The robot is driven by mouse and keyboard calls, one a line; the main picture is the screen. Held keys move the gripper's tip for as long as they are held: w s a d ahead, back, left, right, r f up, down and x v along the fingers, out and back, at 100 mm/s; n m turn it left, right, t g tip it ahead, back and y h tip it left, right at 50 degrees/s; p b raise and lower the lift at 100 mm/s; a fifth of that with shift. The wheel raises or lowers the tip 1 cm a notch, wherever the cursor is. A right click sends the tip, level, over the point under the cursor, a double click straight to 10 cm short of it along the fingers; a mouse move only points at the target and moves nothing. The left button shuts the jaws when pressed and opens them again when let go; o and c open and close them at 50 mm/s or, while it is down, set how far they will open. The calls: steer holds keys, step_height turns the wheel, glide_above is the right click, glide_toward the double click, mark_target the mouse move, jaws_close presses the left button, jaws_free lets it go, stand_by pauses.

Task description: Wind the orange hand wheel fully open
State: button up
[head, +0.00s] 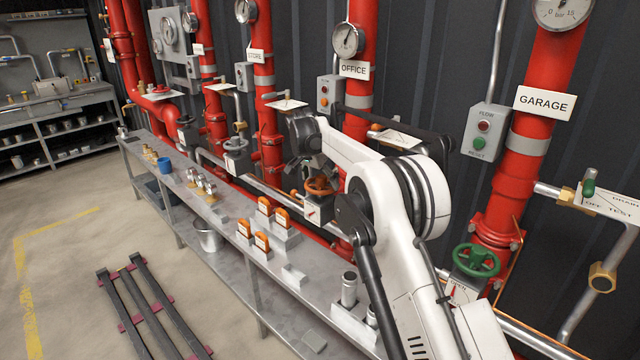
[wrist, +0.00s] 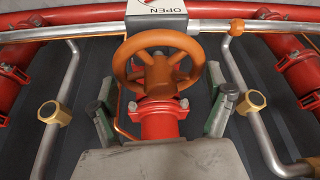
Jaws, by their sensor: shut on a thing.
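The orange hand wheel (head: 320,186) sits on the valve at the OFFICE riser, above a small grey indicator box (head: 318,211) with a red pointer. In the wrist view the wheel (wrist: 133,78) is near the middle, above a red flanged pipe (wrist: 160,124). The exact finger contact on the rim is hard to see. The box's plate reads OPEN, upside down at the top; its pointer reading is cut off. In the head view my gripper (head: 305,150) is partly hidden by my arm.
A green hand wheel (head: 477,260) stands at the GARAGE riser (head: 530,110), right of my arm. Red risers, gauges and a grey flow box (head: 328,95) stand behind. The grey bench (head: 225,235) holds orange-topped blocks (head: 283,218) and metal cylinders (head: 349,288).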

steer(key=n+y, duration=0.1)
steer(key=n, duration=0.1)
steer(key=n+b, duration=0.1)
steer(key=n, duration=0.2)
steer(key=shift+d+f+t+y, duration=0.1)
steer(key=shift+t+y, duration=0.2)
steer(key=shift+y, duration=0.1)
steer(key=n+y, duration=0.1)
steer(key=n, duration=0.1)
steer(key=n+y, duration=0.1)
steer(key=n, duration=0.2)
steer(key=shift+d, duration=0.2)
steer(key=shift+n+g+y, duration=0.5)
steer(key=shift+n, duration=1.1)
